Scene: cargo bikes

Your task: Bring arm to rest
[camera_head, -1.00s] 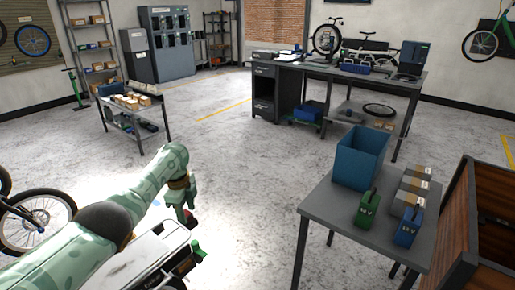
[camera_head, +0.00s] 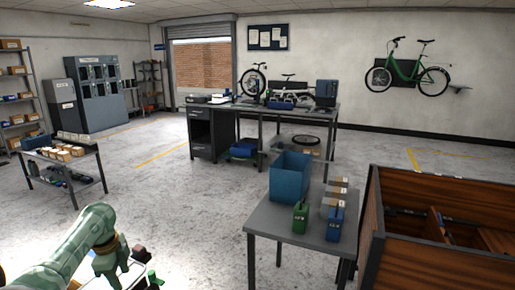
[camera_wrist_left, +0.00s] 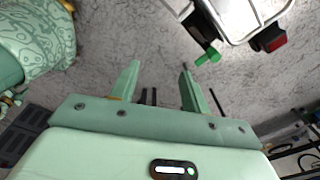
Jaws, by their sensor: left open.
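My left arm (camera_head: 75,250), pale green and patterned, reaches in from the lower left of the head view. Its left gripper (camera_wrist_left: 160,68) points down at the bottom edge of that view, where its fingertips are hard to make out. In the left wrist view the two green fingers stand apart with only grey floor between them, so the gripper is open and empty. My right gripper is in neither view.
Beside the left gripper is a bike part with a green grip (camera_wrist_left: 208,55) and a red light (camera_wrist_left: 270,38). A grey table (camera_head: 265,225) carries a blue bin (camera_head: 289,178) and batteries.

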